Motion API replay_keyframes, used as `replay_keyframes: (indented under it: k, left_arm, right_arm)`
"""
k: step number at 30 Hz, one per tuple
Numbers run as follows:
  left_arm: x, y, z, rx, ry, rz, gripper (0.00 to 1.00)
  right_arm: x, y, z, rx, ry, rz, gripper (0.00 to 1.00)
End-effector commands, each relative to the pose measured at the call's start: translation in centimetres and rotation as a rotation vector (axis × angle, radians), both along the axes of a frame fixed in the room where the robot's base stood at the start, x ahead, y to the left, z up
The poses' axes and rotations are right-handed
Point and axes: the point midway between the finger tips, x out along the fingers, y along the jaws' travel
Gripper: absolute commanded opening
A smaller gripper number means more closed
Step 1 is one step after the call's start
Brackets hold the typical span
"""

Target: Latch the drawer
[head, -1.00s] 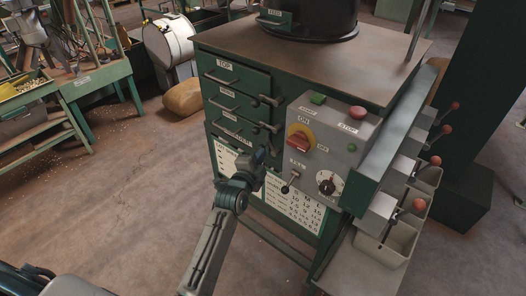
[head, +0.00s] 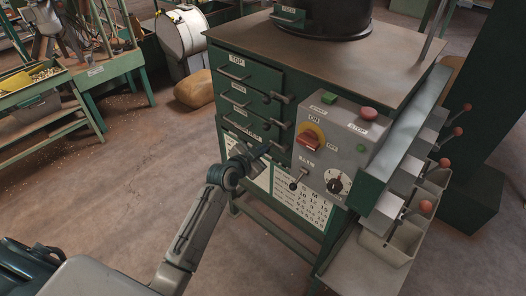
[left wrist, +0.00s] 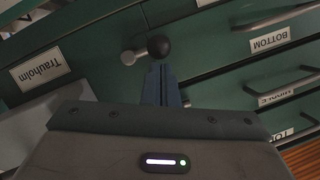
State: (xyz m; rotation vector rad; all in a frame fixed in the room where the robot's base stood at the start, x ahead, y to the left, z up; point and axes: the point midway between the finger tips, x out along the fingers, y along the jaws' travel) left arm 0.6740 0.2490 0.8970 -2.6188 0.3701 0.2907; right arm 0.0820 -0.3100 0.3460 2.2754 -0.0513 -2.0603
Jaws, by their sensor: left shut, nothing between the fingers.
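The green cabinet (head: 222,72) has a top drawer (head: 262,79), a middle drawer (head: 245,96) and a bottom drawer, each with a bar handle. Latch levers with dark knobs stand at the drawers' right edges, by the top (head: 284,98) and middle (head: 280,125) drawers. The bottom drawer shows by its label (left wrist: 270,40) in the left wrist view, upside down, with a dark ball knob (left wrist: 158,46) on a metal pivot beside it. My left gripper (head: 264,149) is shut and empty; its fingertips (left wrist: 162,70) are right by that knob. I cannot tell whether they touch. My right gripper is not in view.
A grey control box (head: 333,148) with buttons, a red switch and a dial sits right of the drawers. Red-knobbed levers and grey bins (head: 391,238) line the cabinet's right side. A brown sack (head: 203,91) lies behind.

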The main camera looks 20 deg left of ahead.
Motion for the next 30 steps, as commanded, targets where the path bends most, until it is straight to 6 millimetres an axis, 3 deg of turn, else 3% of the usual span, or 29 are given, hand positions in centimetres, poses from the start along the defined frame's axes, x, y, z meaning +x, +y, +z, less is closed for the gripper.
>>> replay_keyframes:
  k: [25,30]
  left_arm:
    - [0.1,0.3,-0.3,0.004,-0.002,0.001,0.00]
    - [0.2,0.4,0.7,0.005,-0.003,0.002,0.00]
  right_arm:
    - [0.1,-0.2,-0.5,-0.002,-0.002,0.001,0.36]
    - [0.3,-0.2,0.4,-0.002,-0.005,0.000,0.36]
